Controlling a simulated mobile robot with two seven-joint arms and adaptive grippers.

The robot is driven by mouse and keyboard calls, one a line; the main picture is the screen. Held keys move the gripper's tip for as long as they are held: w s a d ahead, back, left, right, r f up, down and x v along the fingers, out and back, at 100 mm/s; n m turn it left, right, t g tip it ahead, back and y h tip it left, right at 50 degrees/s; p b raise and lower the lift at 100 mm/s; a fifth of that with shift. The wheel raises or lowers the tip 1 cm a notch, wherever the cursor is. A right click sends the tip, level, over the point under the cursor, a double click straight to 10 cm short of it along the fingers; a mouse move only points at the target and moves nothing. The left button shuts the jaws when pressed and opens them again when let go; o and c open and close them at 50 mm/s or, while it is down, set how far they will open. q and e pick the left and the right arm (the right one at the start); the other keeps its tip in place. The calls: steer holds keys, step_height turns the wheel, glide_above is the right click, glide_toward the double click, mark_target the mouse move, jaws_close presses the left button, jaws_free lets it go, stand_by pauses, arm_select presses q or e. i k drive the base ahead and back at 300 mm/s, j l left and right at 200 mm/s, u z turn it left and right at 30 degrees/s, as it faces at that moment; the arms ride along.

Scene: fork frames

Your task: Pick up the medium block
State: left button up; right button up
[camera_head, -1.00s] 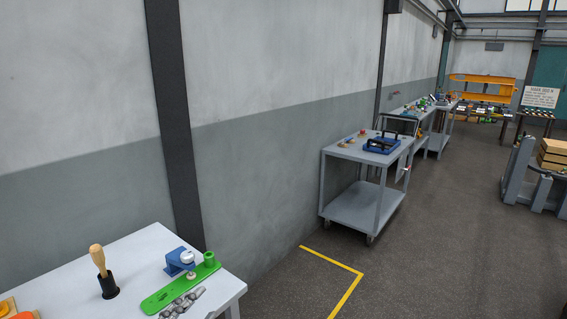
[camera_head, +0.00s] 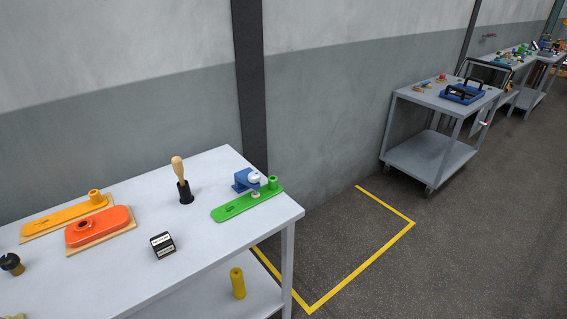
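I cannot tell for certain which thing is the medium block. A small dark cube-like piece with white label strips (camera_head: 162,245) lies on the grey table (camera_head: 215,262), near its front edge. A blue piece with a white round top (camera_head: 248,180) stands behind a green plate with a raised knob (camera_head: 247,203) at the table's right end. Neither gripper can be made out in the head view.
On the table stand a wooden-handled tool in a black holder (camera_head: 185,192), an orange part (camera_head: 98,228), a yellow part (camera_head: 68,217) and a dark knob (camera_head: 12,264). A yellow cylinder (camera_head: 237,283) is on the lower shelf. A grey cart (camera_head: 430,160) stands further right. Yellow-marked floor is clear.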

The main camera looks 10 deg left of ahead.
mark_target(162, 243)
steer(key=u, duration=1.45)
